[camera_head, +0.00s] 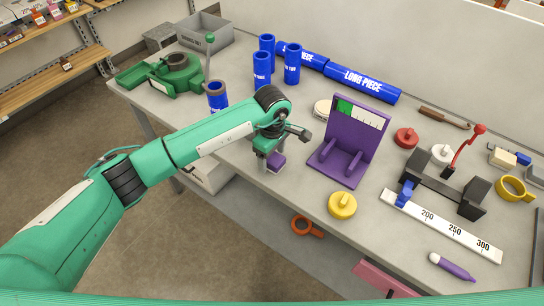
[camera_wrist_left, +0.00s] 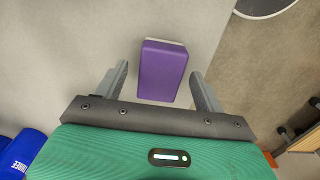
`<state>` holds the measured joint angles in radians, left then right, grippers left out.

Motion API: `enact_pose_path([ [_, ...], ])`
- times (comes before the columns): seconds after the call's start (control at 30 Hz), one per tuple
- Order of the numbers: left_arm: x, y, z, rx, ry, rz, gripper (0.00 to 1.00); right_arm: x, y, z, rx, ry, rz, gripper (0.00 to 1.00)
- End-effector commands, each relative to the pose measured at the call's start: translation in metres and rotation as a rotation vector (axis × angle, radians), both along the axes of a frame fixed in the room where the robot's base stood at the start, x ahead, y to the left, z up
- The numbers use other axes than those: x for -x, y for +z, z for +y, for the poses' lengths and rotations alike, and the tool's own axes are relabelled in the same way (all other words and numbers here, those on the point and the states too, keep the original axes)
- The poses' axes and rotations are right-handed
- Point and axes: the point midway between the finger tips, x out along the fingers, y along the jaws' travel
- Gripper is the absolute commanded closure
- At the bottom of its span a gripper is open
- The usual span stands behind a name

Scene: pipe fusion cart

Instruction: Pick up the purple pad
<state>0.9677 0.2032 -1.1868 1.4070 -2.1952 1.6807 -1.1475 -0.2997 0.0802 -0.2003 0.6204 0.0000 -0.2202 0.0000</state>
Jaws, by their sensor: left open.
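The purple pad (camera_head: 277,162) is a small block lying on the grey table near its front edge, partly hidden by my left gripper (camera_head: 267,158) in the head view. In the left wrist view the purple pad (camera_wrist_left: 162,71) lies flat between the two grey fingers of my left gripper (camera_wrist_left: 162,85). The fingers are apart, one on each side, with gaps between them and the pad. I cannot tell how high the fingertips are above the table. My right gripper is not in view.
Blue pipe pieces (camera_head: 261,69) stand behind. A green tool (camera_head: 170,75) is at the left. The table edge drops off close by.

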Motion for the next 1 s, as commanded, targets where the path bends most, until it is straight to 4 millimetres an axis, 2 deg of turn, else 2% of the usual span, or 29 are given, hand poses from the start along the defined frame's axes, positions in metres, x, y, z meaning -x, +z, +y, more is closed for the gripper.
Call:
enact_pose_path([
  [0.13,0.0001,-0.0090,0.0001,0.001,0.000,0.001,0.29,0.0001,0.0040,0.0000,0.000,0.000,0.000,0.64],
  [0.33,-0.0001,-0.0102,0.0001,0.001,0.000,-0.001,0.29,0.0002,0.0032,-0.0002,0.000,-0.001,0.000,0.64],
  [0.37,-0.0001,-0.0101,0.0002,0.001,0.000,-0.001,0.33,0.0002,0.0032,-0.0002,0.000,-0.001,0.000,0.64],
  [0.5,-0.0001,-0.0099,0.0001,0.001,0.000,-0.001,0.60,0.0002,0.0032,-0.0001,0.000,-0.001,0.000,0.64],
  [0.6,-0.0001,-0.0098,0.0002,0.001,0.000,-0.001,0.77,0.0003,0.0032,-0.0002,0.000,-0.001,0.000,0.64],
  [1.0,-0.0006,-0.0033,0.0000,0.001,0.000,-0.002,0.77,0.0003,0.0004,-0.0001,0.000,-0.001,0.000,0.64],
])
